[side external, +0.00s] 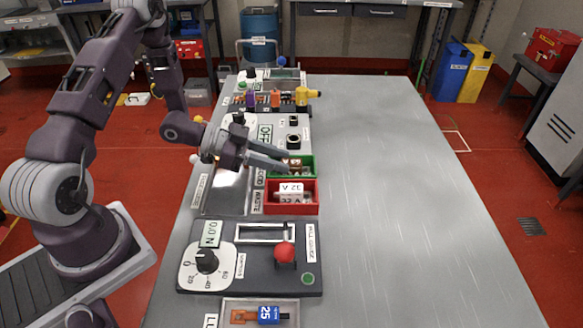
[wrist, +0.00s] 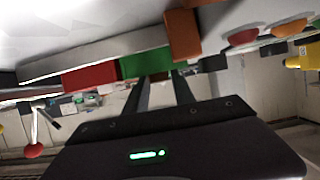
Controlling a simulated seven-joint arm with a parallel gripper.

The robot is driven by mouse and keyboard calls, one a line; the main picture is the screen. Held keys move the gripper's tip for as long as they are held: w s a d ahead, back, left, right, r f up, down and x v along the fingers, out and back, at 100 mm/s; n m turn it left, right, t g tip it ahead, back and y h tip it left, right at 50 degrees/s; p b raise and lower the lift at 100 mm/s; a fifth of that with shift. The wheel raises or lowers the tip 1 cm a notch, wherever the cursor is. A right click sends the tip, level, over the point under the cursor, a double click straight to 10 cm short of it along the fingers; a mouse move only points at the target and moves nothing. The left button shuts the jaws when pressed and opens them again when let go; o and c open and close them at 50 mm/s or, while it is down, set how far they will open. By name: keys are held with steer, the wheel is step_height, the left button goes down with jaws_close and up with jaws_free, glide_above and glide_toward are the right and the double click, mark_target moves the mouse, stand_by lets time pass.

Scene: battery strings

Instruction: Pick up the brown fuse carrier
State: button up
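My gripper (side external: 287,161) reaches in from the left, its two fingers apart over the green bin (side external: 306,160). In the green bin are brownish pieces with pale parts (side external: 293,172), partly covered by the fingers; I cannot tell whether one is the brown fuse carrier. In the wrist view the fingers (wrist: 158,76) point at the green bin (wrist: 145,63), with a gap between them and nothing clearly held. A brown block (wrist: 182,35) shows just past the green bin there. An orange-brown piece (side external: 243,316) lies beside a blue block marked 25 at the bottom edge.
A red bin (side external: 313,196) with white pieces adjoins the green bin. The pull gauge (side external: 270,272) with its red knob (side external: 285,252) stands nearer. A rack of coloured carriers (side external: 275,98) stands farther back. The table's right side (side external: 400,200) is clear.

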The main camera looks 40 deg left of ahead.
jaws_close()
